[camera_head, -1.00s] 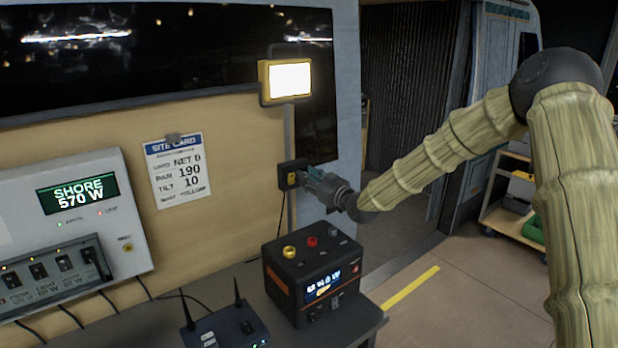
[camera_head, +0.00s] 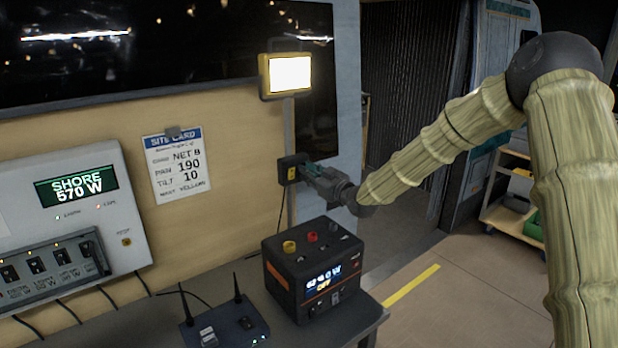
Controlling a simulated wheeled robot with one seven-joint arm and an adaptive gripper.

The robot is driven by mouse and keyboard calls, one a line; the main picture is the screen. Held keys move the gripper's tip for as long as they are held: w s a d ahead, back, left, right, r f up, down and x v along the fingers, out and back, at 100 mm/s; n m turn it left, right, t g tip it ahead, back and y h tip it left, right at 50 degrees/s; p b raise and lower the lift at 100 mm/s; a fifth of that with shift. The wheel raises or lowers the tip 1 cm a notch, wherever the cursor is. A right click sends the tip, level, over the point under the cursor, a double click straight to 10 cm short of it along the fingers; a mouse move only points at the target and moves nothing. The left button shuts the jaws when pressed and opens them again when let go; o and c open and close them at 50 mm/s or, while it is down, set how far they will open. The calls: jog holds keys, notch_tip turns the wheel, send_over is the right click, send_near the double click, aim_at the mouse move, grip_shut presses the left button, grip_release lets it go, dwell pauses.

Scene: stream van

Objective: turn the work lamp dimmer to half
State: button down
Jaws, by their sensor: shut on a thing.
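The work lamp (camera_head: 289,74) is mounted on a post at the top middle and glows bright white in a yellow frame. Below it on the same post is a small dark dimmer box (camera_head: 288,170) with a yellow mark on its face. My gripper (camera_head: 308,172) reaches in from the right and is shut at the right side of the dimmer box. The fingers cover the part they hold, likely the dimmer's knob, so its setting is hidden.
A black power station (camera_head: 312,272) with knobs on top stands on the bench below my gripper. A router (camera_head: 228,325) with two antennas is beside it. A grey panel (camera_head: 70,215) reading SHORE 570 W and a site card (camera_head: 177,170) are at left. A cart (camera_head: 512,205) stands at the right.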

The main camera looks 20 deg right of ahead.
jog(key=c, duration=1.6)
grip_release()
jog(key=shift+c, duration=0.2)
jog(key=shift+s, duration=0.1)
jog(key=v, duration=1.2)
jog(key=shift+f, duration=0.1)
